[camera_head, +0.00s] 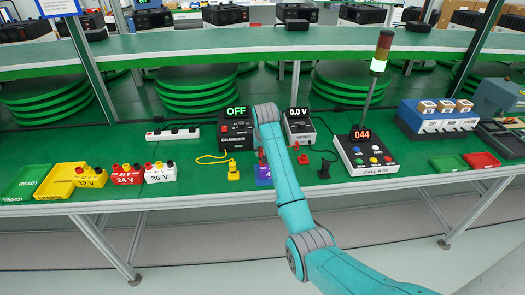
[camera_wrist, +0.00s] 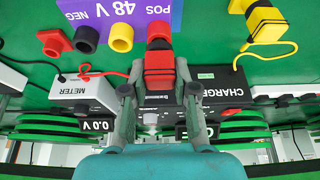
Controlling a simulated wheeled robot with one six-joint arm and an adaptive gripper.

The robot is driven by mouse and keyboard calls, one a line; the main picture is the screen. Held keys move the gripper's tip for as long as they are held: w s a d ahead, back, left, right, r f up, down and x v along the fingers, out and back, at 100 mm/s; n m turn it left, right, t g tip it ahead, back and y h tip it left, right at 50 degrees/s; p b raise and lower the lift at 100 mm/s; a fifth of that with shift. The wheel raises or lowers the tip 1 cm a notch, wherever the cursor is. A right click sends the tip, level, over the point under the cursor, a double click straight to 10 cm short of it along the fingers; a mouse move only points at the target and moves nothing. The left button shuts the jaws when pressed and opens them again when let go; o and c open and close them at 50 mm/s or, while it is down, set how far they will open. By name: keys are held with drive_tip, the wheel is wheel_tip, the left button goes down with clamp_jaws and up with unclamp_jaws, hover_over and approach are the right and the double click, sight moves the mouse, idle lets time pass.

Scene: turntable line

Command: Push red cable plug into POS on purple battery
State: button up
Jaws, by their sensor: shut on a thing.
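The purple 48 V battery (camera_wrist: 199,14) fills the top of the wrist view, with its POS and NEG labels showing. It has a black post (camera_wrist: 87,39) by NEG, a yellow post (camera_wrist: 121,37) in the middle and a red POS post (camera_wrist: 158,28). My gripper (camera_wrist: 158,88) is shut on the red cable plug (camera_wrist: 159,66), which lines up with the POS post. The plug's dark front end is at the post; I cannot tell whether it is seated. In the head view my arm hides most of the purple battery (camera_head: 263,180) and the plug.
The charger (camera_head: 235,134) reads OFF and the meter (camera_head: 299,128) reads 0.0 V. A yellow plug (camera_head: 233,172) stands left of the battery, a black plug (camera_head: 324,169) right. Other batteries (camera_head: 126,175) sit left. The call box (camera_head: 366,155) stands right.

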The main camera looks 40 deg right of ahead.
drive_tip(key=shift+f, duration=0.4)
idle(0.8)
drive_tip(key=o, duration=1.1)
drive_tip(key=shift+r, duration=3.7)
